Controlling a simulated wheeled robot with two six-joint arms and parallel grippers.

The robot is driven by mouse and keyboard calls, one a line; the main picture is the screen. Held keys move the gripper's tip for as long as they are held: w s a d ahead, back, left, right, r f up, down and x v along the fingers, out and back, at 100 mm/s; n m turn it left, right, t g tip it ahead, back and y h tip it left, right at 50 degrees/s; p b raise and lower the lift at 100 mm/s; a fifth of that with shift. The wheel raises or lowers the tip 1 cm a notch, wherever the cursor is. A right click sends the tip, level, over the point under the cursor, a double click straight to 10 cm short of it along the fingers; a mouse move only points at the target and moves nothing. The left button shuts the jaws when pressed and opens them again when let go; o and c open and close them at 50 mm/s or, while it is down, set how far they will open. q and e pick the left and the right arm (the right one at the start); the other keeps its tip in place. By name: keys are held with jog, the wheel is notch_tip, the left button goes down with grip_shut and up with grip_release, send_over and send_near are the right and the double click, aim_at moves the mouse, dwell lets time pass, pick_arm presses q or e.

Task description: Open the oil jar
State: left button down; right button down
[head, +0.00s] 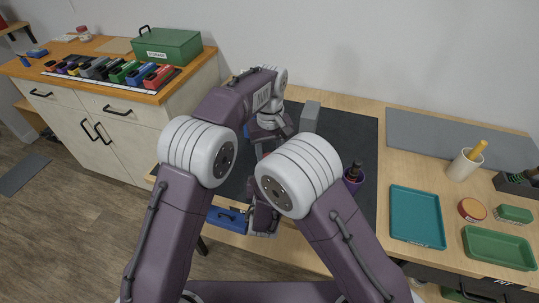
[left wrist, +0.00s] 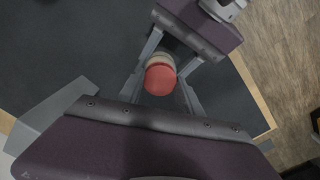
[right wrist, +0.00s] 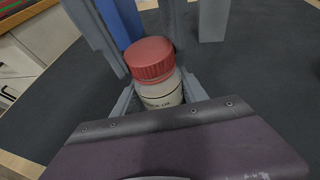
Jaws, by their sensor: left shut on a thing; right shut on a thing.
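The oil jar (right wrist: 163,96) is a small pale bottle with a dark printed label, tilted in the right wrist view. Its ribbed red lid (right wrist: 150,60) sits on its top. My right gripper (right wrist: 158,100) is shut on the jar's pale body, one finger on each side. In the left wrist view the lid (left wrist: 160,79) faces the camera, between the fingers of my left gripper (left wrist: 160,92), which is shut on it. In the head view my arms hide most of the jar and the fingertips.
A dark mat (head: 362,128) covers the table under my arms. A blue case (head: 226,219) lies near the front edge. A purple cup (head: 353,181), a teal tray (head: 416,215) and a green tray (head: 497,248) stand to the right. A grey block (head: 310,117) stands behind.

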pick_arm(q)
jog(key=n, duration=0.6)
jog(key=shift+n, duration=0.3)
jog(key=n, duration=0.5)
jog(key=shift+n, duration=0.3)
jog(key=n, duration=0.3)
jog(key=shift+r, duration=0.15)
jog(key=shift+r, duration=1)
